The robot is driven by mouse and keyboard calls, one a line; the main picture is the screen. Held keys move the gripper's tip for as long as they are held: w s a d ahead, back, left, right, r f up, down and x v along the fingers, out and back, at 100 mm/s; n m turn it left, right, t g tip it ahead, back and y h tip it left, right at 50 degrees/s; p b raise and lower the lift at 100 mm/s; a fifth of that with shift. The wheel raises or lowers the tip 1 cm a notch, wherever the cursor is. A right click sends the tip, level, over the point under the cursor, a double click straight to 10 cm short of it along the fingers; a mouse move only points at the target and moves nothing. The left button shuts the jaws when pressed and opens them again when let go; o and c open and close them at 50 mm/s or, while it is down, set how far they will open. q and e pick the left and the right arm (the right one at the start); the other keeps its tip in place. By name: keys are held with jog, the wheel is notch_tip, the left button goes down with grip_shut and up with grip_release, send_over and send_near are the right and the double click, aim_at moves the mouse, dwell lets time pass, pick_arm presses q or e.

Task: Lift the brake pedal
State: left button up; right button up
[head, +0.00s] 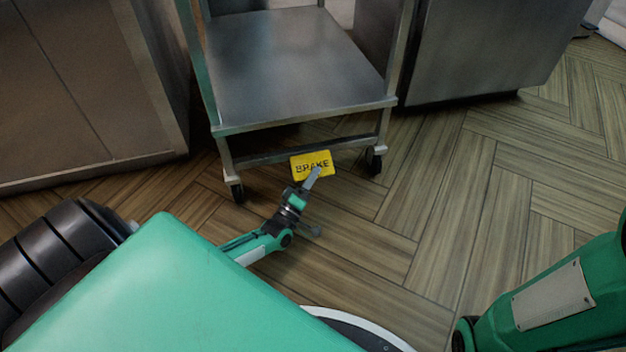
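The brake pedal (301,165) is a yellow plate with dark letters reading BRAKE. It sits low at the front of a metal trolley (293,120), between its front wheels. My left gripper (315,178) reaches down from the left, with a grey finger overlapping the right part of the pedal in the picture. I cannot tell whether the finger touches the pedal or is above or below it. Whether the gripper is open or shut is unclear at this size. My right gripper is out of view; only part of my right arm shows at the lower right.
The trolley's lower shelf is empty in view, and its black front wheels (374,161) stand on the wooden floor (440,190). A metal cabinet (80,90) stands at the left and another metal unit (490,50) at the upper right. The floor to the right is clear.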

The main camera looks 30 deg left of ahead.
pick_arm(q)
jog(key=shift+w+r, duration=0.15)
jog(key=shift+w, duration=0.1)
grip_shut()
